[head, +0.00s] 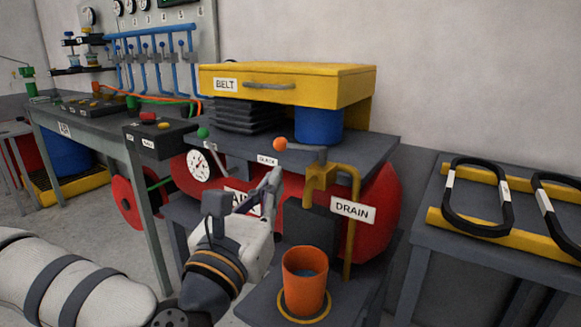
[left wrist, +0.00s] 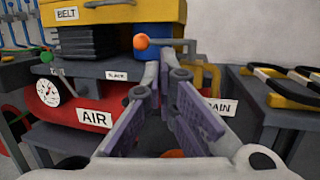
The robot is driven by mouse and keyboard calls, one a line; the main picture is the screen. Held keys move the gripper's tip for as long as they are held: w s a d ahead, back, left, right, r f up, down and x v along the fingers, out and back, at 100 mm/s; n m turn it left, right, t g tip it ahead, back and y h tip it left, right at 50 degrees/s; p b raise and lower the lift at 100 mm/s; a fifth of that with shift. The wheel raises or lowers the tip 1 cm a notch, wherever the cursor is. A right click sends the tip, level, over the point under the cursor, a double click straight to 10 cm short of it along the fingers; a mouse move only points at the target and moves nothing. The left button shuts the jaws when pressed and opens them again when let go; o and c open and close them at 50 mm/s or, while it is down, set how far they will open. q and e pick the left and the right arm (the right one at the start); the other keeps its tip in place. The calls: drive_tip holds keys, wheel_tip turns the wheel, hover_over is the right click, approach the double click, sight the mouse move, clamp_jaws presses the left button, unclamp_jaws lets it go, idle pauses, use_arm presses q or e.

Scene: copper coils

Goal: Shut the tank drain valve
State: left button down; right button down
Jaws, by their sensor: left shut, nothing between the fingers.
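The drain valve is a grey lever (head: 306,149) with an orange ball knob (head: 280,144), on top of a yellow pipe (head: 352,190) marked DRAIN. The lever lies about level, its knob pointing left in the head view. It also shows in the left wrist view, with the knob (left wrist: 141,41) just above and left of my fingertips. My left gripper (head: 274,174) is shut and empty, just below the knob in the head view; I see no contact. An orange cup (head: 304,272) stands below the pipe's spout. My right gripper is not in view.
The red air tank (head: 378,215) lies behind the valve, under a grey shelf with a yellow BELT drawer (head: 330,85) and blue canister (head: 318,126). A green knob (head: 203,132) stands left. A table with black loops (head: 477,196) is at right.

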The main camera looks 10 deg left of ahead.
sight(296, 147)
use_arm(q)
drive_tip(key=x, duration=0.8)
drive_tip(key=shift+w+d+r+p, duration=0.15)
drive_tip(key=shift+w+p, duration=0.1)
drive_tip(key=shift+p, duration=0.15)
drive_tip(key=shift+w+a+b, duration=0.3)
drive_tip(key=shift+w+b, duration=0.4)
drive_tip(key=shift+w, duration=0.05)
